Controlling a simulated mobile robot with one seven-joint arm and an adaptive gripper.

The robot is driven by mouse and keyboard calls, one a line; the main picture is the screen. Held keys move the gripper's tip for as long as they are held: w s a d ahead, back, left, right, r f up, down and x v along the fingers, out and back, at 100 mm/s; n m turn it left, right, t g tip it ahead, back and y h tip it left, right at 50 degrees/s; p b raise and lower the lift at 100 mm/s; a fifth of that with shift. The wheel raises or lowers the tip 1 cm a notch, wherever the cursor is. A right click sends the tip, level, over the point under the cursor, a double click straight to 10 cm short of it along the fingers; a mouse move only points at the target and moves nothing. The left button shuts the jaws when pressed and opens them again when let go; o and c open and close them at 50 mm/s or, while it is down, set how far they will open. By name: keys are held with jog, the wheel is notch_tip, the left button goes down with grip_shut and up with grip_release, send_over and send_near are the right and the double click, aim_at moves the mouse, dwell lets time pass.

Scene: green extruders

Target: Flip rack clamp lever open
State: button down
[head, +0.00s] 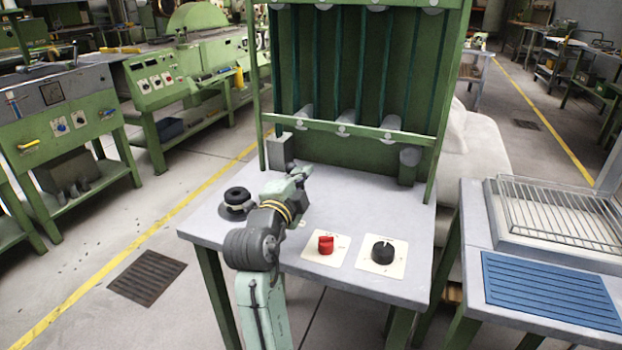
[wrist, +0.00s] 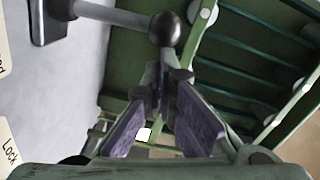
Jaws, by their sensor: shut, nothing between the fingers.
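A grey lever rod with a dark ball end (wrist: 166,29) shows at the top of the wrist view. The rod runs left to a dark grey mount (wrist: 50,20). In the head view I cannot make out the lever; a grey block (head: 280,151) stands at the rack's left post, just behind my gripper. My gripper (head: 303,172) is over the back left of the grey table. In the wrist view my gripper (wrist: 166,80) has its purple-padded fingers meeting at the tips, empty, just below the ball. I cannot tell whether they touch it.
The green rack (head: 365,137) stands at the table's back. A black round knob (head: 238,196) is left of my arm. A red knob (head: 325,244) and a black dial (head: 382,252) are right of it. A label reading "Lock" (wrist: 9,150) shows in the wrist view.

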aim_at(290, 168)
jog(key=shift+w+a+r+n, duration=0.15)
jog(key=shift+w+a+n, duration=0.1)
jog(key=shift+a+n, duration=0.65)
jog(key=shift+w+a+r+n, duration=0.1)
jog(key=shift+w+a+n, duration=0.15)
jog(key=shift+a+n, duration=0.6)
jog(key=shift+d, duration=0.1)
jog(key=shift+s, duration=0.15)
